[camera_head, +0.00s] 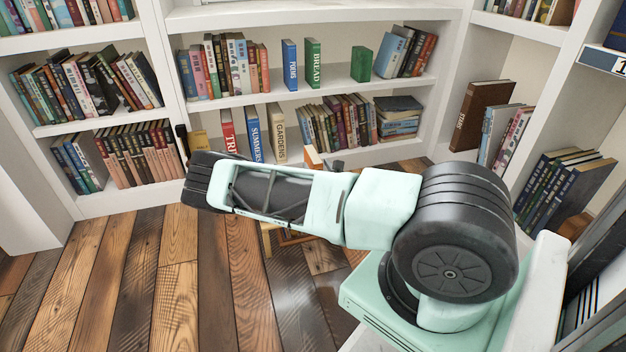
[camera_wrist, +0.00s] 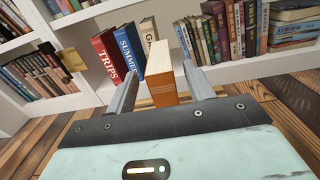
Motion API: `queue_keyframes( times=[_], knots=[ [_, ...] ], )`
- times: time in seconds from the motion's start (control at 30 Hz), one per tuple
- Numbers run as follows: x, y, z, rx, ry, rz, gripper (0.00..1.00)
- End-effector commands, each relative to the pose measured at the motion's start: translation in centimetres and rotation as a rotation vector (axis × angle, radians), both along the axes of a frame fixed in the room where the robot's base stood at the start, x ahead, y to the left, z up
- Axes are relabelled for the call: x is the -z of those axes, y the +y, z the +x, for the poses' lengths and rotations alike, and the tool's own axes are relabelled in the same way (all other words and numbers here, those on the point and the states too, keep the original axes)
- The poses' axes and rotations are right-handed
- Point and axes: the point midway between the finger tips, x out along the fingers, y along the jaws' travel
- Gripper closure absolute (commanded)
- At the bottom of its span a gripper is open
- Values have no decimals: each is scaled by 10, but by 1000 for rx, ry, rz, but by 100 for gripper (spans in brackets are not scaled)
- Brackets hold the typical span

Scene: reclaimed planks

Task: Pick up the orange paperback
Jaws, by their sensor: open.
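The orange paperback (camera_wrist: 162,94) stands upright in the middle of the wrist view, with its pale page edges facing up. My gripper (camera_wrist: 161,68) is open, with one finger on each side of the book. A gap shows between the book and each finger, so it is not clamped. In the head view only a small orange and cream corner of the paperback (camera_head: 312,157) shows above my arm. My arm hides the rest of the book and most of the gripper there.
Behind the paperback, a white bookcase (camera_head: 330,96) holds red TRIPS (camera_wrist: 112,57), blue SUMMERS (camera_wrist: 130,47) and cream GARDENS (camera_head: 277,132) books. A small wooden piece of furniture (camera_head: 268,243) shows partly below my arm. The plank floor (camera_head: 110,285) at left is clear.

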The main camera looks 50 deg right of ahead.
Motion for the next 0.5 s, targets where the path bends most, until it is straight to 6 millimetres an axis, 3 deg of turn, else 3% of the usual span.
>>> queue_keyframes(
  times=[0.5],
  knots=[
    [3, -28, 43, 1, -1, 1, 47]
  ],
)
